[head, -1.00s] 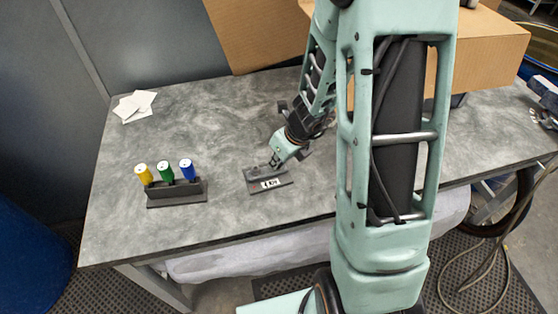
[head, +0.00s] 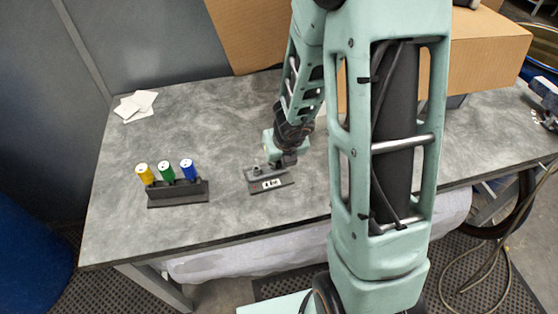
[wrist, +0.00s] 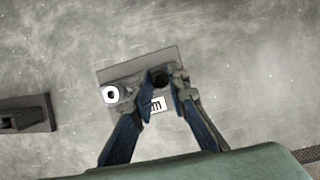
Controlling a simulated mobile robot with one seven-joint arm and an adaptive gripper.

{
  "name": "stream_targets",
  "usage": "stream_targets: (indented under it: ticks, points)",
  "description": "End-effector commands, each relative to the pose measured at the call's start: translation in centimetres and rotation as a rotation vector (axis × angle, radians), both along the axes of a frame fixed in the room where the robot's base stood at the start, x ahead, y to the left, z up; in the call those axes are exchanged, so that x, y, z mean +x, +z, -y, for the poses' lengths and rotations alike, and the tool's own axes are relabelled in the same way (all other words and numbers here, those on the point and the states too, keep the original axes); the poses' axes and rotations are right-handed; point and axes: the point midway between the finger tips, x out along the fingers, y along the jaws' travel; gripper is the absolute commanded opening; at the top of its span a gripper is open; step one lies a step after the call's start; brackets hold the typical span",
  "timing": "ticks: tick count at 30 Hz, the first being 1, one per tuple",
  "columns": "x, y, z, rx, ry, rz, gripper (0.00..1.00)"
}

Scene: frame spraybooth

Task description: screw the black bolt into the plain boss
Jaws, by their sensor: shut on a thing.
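A small dark grey plate (head: 284,182) with a white label (head: 271,184) lies on the table; the wrist view also shows the plate (wrist: 125,70). A boss with a white ring round a dark centre (wrist: 111,94) stands at the plate's left end in the wrist view. My gripper (wrist: 161,80) is over the right part of the plate, its fingers shut on the black bolt (wrist: 158,77). The head view shows my gripper (head: 283,162) at the plate's back right edge. Whatever is under the bolt is hidden, so I cannot tell how the bolt sits on the plain boss.
White cards (head: 134,105) lie at the back left. A cardboard box (head: 480,65) is at the back right. The grey table (head: 215,115) is otherwise clear around the plate.

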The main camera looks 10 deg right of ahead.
Motion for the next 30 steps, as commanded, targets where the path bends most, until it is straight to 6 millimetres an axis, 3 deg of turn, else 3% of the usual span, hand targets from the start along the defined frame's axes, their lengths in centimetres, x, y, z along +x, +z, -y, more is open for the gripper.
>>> stream_targets:
  ticks: [7,13,14,18,30]
  points:
    - [0.16,0.15,-0.33,0.0,-0.291,0.002,0.0]
    - [0.2,0.08,-0.24,0.001,-0.349,0.004,0.0]
    - [0.2,0.08,-0.24,0.0,-0.348,0.004,0.18]
    - [0.16,0.06,-0.22,0.0,-0.347,0.002,0.34]
    - [0.03,0.23,-0.19,0.001,-0.349,0.002,0.35]
